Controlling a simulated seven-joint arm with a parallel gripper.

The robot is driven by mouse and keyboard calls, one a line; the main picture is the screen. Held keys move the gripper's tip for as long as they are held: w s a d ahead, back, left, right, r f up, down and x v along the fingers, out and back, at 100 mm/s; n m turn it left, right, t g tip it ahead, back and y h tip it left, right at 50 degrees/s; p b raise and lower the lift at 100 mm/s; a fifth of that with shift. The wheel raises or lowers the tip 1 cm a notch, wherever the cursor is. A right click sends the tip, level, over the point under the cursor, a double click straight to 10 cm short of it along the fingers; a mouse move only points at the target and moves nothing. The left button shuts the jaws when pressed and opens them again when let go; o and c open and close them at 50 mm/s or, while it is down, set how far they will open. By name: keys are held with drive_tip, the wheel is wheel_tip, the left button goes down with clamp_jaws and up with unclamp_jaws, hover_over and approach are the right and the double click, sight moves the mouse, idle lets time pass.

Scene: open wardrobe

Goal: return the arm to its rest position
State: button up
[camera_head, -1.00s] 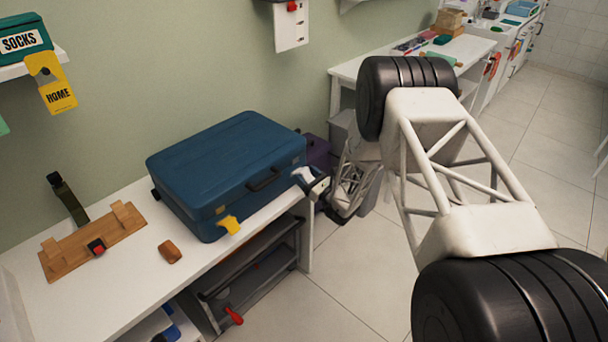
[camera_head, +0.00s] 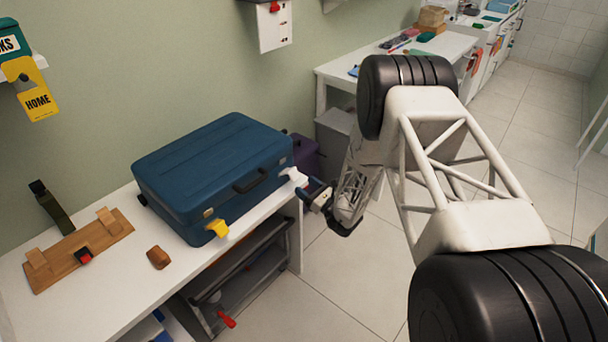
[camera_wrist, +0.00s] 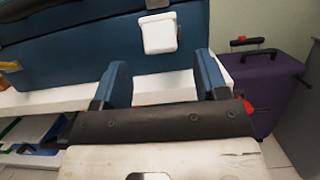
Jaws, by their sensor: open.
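My arm fills the right of the head view, bent down toward the floor beside the bench. My gripper (camera_head: 312,190) is near the right end of the blue suitcase (camera_head: 215,170), a little away from it. In the wrist view my gripper (camera_wrist: 160,82) shows two blue fingers apart with nothing between them. The suitcase (camera_wrist: 60,50) lies shut beyond the fingers there.
The white bench (camera_head: 100,290) carries a wooden board (camera_head: 80,250) and a small brown block (camera_head: 158,257). A purple suitcase (camera_wrist: 262,85) stands to the right of the bench. A second white table (camera_head: 400,62) is at the back. The tiled floor at right is open.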

drive_tip(key=s+a+r+n+g+y, duration=0.1)
drive_tip(key=s+a+r+n+g, duration=0.2)
drive_tip(key=r, duration=0.4)
drive_tip(key=s+a+r+n+g, duration=0.1)
drive_tip(key=s+r+n+g, duration=0.3)
drive_tip(key=r+g, duration=0.15)
drive_tip(key=s+a+r+n+g+y, duration=0.1)
drive_tip(key=s+a+r+n+g, duration=0.2)
drive_tip(key=r, duration=0.4)
drive_tip(key=s+d+r+n+g+h, duration=0.1)
drive_tip(key=s+r+n+g+h, duration=0.1)
drive_tip(key=s+r+n, duration=0.4)
drive_tip(key=s+d+r+n+g+h, duration=0.1)
drive_tip(key=s+r+n+g+h, duration=0.2)
drive_tip(key=s, duration=0.5)
drive_tip(key=s+d+r+n+t+h, duration=0.1)
drive_tip(key=s+d+r+n+h, duration=0.1)
drive_tip(key=s, duration=0.6)
drive_tip(key=s+d+r+n+t+h, duration=0.1)
drive_tip(key=s+d+r+n+h, duration=0.2)
drive_tip(key=s+d+h, duration=0.3)
drive_tip(key=s+d+r+n+t+h, duration=0.2)
drive_tip(key=s+d+r+h, duration=0.2)
drive_tip(key=s, duration=0.6)
drive_tip(key=d, duration=0.2)
drive_tip(key=shift+s+d+n, duration=0.35)
drive_tip(key=shift+d+n, duration=0.05)
drive_tip(key=shift+r, duration=0.1)
